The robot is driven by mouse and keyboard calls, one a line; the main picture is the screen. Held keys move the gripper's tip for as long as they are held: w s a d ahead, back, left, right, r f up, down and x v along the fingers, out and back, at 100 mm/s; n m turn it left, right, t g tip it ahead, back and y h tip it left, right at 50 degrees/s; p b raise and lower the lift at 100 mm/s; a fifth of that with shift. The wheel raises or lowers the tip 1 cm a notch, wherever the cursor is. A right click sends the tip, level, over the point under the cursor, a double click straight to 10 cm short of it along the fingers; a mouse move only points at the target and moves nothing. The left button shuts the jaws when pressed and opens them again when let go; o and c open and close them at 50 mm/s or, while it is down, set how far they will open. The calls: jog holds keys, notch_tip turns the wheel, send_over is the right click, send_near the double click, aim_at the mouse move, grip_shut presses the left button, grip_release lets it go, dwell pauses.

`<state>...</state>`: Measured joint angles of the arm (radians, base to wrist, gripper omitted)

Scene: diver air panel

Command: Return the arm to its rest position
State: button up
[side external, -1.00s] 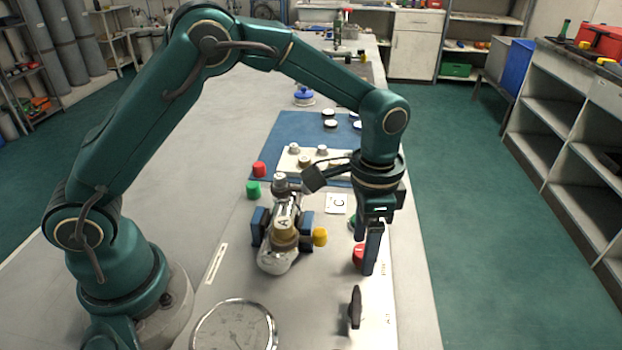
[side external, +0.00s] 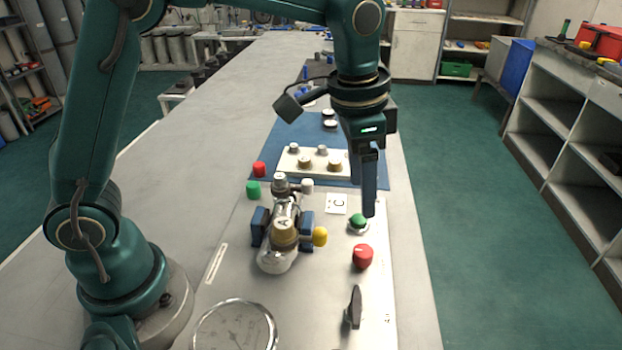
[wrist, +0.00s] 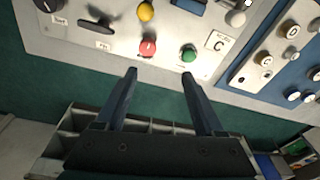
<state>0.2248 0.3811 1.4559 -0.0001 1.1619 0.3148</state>
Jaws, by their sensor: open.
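My gripper (side external: 369,185) is raised above the right edge of the panel in the side external view, with its fingers pointing down. In the wrist view my gripper (wrist: 158,78) has its two fingers spread wide with nothing between them. Just beyond the fingertips in that view are a red knob (wrist: 148,48) and a green button (wrist: 188,54). The side external view also shows the red knob (side external: 362,256) and the green button (side external: 358,221), both on the panel and apart from the fingers.
A clamped cylinder marked A (side external: 284,230) with a yellow knob (side external: 320,236) stands left of the gripper. A black lever (side external: 353,308) and a round gauge (side external: 235,326) are near the front. A white block with knobs (side external: 315,168) lies on a blue mat (side external: 290,128).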

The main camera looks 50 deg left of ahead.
jog(key=s+a+r+n+t, duration=0.3)
jog(key=s+a+r, duration=0.2)
jog(key=s+r, duration=0.25)
jog(key=s+a+f+n+t, duration=0.1)
jog(key=s+a+f+n, duration=0.1)
jog(key=s+f, duration=0.3)
jog(key=s, duration=0.2)
jog(key=shift+s+a+n, duration=0.15)
jog(key=shift+s+n, duration=0.25)
